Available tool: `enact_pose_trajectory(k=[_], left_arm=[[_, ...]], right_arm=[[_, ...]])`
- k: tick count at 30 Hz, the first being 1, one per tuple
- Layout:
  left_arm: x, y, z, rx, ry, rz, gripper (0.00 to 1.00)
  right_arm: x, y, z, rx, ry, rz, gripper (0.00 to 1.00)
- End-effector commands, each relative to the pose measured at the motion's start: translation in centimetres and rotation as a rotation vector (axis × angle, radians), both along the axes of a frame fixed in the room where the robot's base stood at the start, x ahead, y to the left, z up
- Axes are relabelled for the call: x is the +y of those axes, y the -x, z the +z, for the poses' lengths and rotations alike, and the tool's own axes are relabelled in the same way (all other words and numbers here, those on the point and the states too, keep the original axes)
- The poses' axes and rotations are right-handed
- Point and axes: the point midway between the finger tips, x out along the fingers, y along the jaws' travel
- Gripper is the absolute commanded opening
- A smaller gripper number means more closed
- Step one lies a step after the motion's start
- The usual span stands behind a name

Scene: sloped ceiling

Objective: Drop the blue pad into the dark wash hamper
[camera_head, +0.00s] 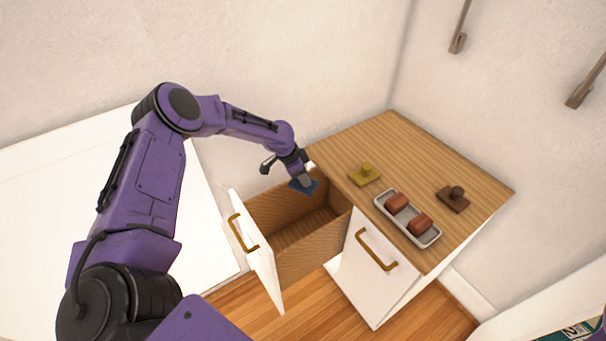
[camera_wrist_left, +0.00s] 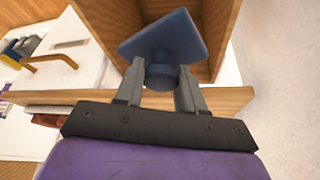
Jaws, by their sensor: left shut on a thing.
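My left gripper (camera_head: 301,179) is shut on the blue pad (camera_head: 305,188), holding it by its round knob. In the left wrist view the gripper (camera_wrist_left: 160,88) grips that knob, and the flat square pad (camera_wrist_left: 172,36) is beyond the fingertips. The pad is above the back part of an open wood-lined drawer (camera_head: 290,262), close to the cabinet top's edge. The drawer looks empty where I can see in. No dark wash hamper is recognisable in either view. My right gripper is not in view.
The wooden cabinet top (camera_head: 390,135) bears a yellow knobbed pad (camera_head: 364,175), a brown knobbed pad (camera_head: 453,199) and a grey tray (camera_head: 433,240) with two reddish-brown blocks. The drawer's white front (camera_head: 262,262) has a brass handle. A white surface (camera_head: 60,200) lies to the left.

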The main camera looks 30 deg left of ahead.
Motion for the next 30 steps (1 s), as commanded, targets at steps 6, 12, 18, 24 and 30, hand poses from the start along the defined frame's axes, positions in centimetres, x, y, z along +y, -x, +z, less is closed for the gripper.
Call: enact_pose_trajectory(k=[6,12,18,24,30], left_arm=[[0.0,0.0,0.1,0.0,0.0,-0.001,0.68],[-0.1,0.0,0.1,0.0,0.0,-0.001,0.68],[0.4,0.3,2.0,-0.004,0.0,-0.001,0.68],[1.7,1.6,6.3,-0.005,0.001,-0.001,0.68],[2.5,2.6,9.2,-0.001,0.0,-0.001,0.68]], right_arm=[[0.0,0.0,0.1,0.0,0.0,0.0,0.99],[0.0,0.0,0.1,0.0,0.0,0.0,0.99],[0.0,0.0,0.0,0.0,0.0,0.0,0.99],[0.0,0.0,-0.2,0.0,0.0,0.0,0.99],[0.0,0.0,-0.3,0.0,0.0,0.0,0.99]])
